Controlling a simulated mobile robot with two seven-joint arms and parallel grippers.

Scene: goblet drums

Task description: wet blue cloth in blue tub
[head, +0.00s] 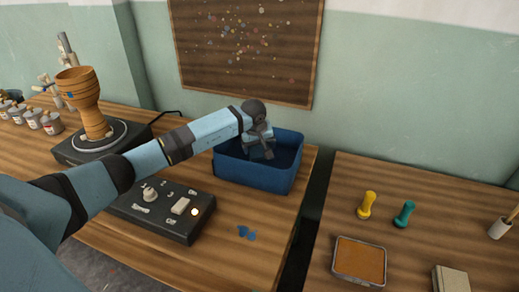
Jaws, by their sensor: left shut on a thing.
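The blue tub (253,176) stands on the wooden table near the wall, with a dark blue inside. My left gripper (264,150) points down into the tub. Its fingers are below the rim and shut on the blue cloth, which is barely distinguishable from the dark inside of the tub. A small flat blue patch (246,232) lies on the table in front of the tub. My right gripper is not in view.
A black control box (160,212) with knobs lies under my left arm. A goblet drum (84,100) stands on a turntable at the left. On the right table (420,185) are yellow (367,204) and teal (404,214) handled tools and an orange-brown tray (335,262). A dark gap separates the tables.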

